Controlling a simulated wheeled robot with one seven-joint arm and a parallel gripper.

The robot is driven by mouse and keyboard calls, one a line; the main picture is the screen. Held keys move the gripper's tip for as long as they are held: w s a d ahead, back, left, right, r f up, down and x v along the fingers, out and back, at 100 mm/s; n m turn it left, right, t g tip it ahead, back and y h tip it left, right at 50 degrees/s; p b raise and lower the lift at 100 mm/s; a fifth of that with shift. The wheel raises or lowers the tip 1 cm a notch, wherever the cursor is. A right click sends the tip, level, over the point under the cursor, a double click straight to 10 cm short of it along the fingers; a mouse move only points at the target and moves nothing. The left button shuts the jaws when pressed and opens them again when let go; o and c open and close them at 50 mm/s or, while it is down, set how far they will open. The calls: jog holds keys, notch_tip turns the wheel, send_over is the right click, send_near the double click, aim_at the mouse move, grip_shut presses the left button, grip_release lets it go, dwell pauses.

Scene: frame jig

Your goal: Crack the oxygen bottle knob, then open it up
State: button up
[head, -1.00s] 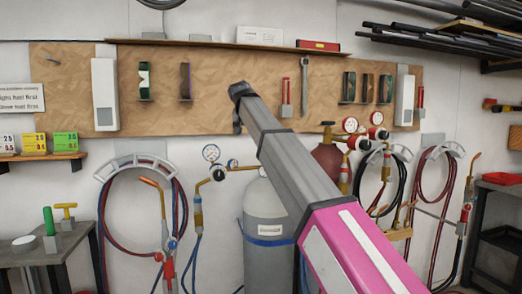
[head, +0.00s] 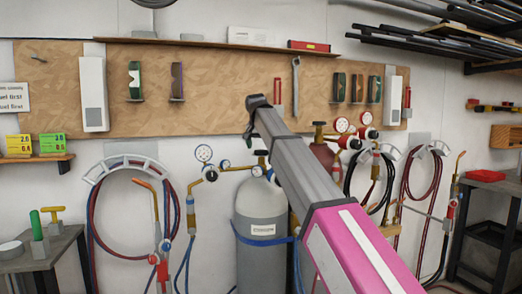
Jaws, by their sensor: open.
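A grey gas bottle (head: 262,205) with a white label and a blue strap stands upright against the wall at the middle. Its dark valve knob (head: 261,154) shows at the top, just left of my arm. A regulator with round gauges (head: 204,154) sits to its left. A maroon bottle (head: 322,153) stands behind my arm, with a brownish knob (head: 319,129) on top. My gripper (head: 252,116) is open and empty, raised in front of the pegboard. In the picture it is above the grey bottle's knob and apart from it.
Hoses hang on a wall holder (head: 128,166) at left, with torches beside them. A small table (head: 52,247) with a green-handled tool stands at lower left. A dark cart (head: 490,225) stands at right. The pegboard (head: 215,75) holds goggles and a wrench.

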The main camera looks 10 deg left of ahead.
jog(key=shift+x, duration=1.2)
jog(key=c, duration=0.9)
jog(key=shift+c, duration=0.2)
